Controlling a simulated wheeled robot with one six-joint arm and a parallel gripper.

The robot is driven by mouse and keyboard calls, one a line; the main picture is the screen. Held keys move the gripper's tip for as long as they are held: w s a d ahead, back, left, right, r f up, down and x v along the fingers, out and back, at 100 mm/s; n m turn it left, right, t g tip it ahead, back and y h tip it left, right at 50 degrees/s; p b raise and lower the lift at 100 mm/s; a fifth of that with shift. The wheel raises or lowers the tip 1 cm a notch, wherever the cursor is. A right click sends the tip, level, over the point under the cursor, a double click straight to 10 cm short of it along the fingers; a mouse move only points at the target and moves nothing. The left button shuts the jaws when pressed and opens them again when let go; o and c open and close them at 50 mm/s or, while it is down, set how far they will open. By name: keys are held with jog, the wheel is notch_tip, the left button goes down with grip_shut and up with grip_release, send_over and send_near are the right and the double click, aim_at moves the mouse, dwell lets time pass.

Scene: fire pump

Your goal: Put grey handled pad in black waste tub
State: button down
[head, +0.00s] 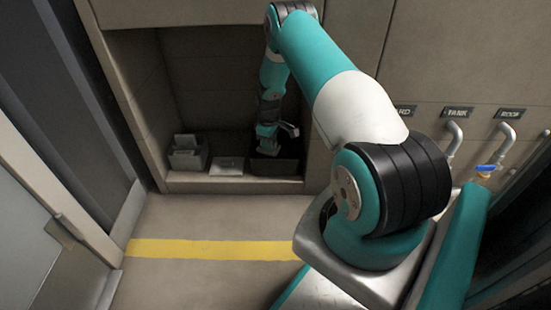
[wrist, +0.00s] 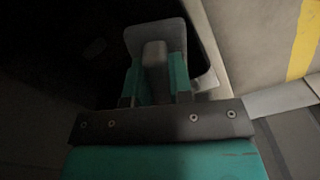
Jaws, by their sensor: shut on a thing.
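My gripper (head: 268,143) reaches down into the low wall recess, over the black waste tub (head: 284,168) at the recess's right side. In the wrist view my gripper's teal fingers (wrist: 155,84) are shut on the handle of the grey handled pad (wrist: 155,33). The flat pad shows beyond the fingertips, with a very dark space beside it. In the head view a small grey piece, likely the pad, shows at the gripper just above the tub. Whether the pad touches the tub cannot be told.
A grey open box (head: 185,158) with upright items stands at the recess's left. A pale flat item (head: 227,166) lies between it and the tub.

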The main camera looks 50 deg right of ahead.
aim_at(275, 142)
jog(key=d+f+b, duration=0.2)
jog(key=d, duration=0.1)
jog(key=shift+s, duration=0.1)
notch_tip(275, 142, down, 5)
jog(key=b, duration=0.3)
jog(key=shift+a+b, duration=0.1)
jog(key=shift+b, duration=0.3)
jog(key=shift+d+f+b, duration=0.2)
jog(key=shift+b, duration=0.2)
jog(key=shift+r, duration=0.25)
jog(key=shift+f, duration=0.6)
